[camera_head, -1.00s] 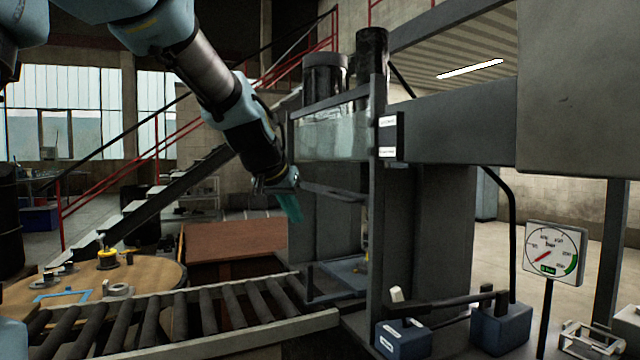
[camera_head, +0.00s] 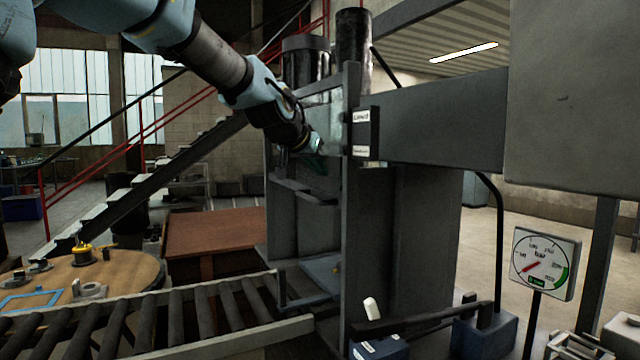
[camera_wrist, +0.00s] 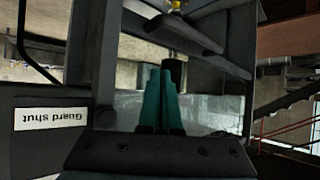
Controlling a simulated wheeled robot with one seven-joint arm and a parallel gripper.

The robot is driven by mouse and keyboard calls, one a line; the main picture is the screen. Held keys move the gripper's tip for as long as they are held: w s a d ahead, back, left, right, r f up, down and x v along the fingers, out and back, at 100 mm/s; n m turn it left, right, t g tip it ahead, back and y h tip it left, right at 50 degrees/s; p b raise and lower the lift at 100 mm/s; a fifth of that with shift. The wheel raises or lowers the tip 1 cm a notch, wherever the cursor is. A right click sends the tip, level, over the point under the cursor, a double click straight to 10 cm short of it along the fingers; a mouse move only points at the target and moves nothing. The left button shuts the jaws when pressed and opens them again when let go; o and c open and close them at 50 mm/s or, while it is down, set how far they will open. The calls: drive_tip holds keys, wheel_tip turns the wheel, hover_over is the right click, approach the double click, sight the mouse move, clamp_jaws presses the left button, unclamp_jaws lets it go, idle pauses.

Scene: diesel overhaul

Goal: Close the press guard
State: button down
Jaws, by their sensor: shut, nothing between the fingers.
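The press guard (camera_head: 333,115) is a clear panel high in the grey press frame (camera_head: 352,215), with the opening below it uncovered. In the wrist view the panel (camera_wrist: 212,112) lies behind my fingers. A label reading "Guard shut" (camera_wrist: 38,119) shows there upside down, on the dark plate beside the frame. My gripper (camera_head: 318,165) is at the panel's lower part, its teal fingers closed together and empty. In the wrist view my gripper (camera_wrist: 165,75) points at a small dark block (camera_wrist: 175,72). I cannot tell whether they touch.
Grey crossbars (camera_head: 305,190) span the press below the panel. A roller conveyor (camera_head: 170,320) runs to the press from the left. A gauge (camera_head: 545,262) stands at right. A blue pump-like box with a lever (camera_head: 380,346) sits at the press's foot. A round wooden table (camera_head: 120,275) stands at left.

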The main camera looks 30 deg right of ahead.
drive_tip(key=shift+p+x, duration=0.4)
drive_tip(key=shift+x, duration=0.85)
drive_tip(key=f, duration=0.1)
drive_tip(key=a+f, duration=0.1)
drive_tip(key=f+p, duration=0.1)
drive_tip(key=shift+s+a+f, duration=0.15)
drive_tip(key=shift+s+f, duration=0.2)
drive_tip(key=shift+s, duration=0.05)
wheel_tip(320, 180, down, 31)
drive_tip(key=b, duration=2.3)
drive_tip(key=shift+a+f, duration=0.1)
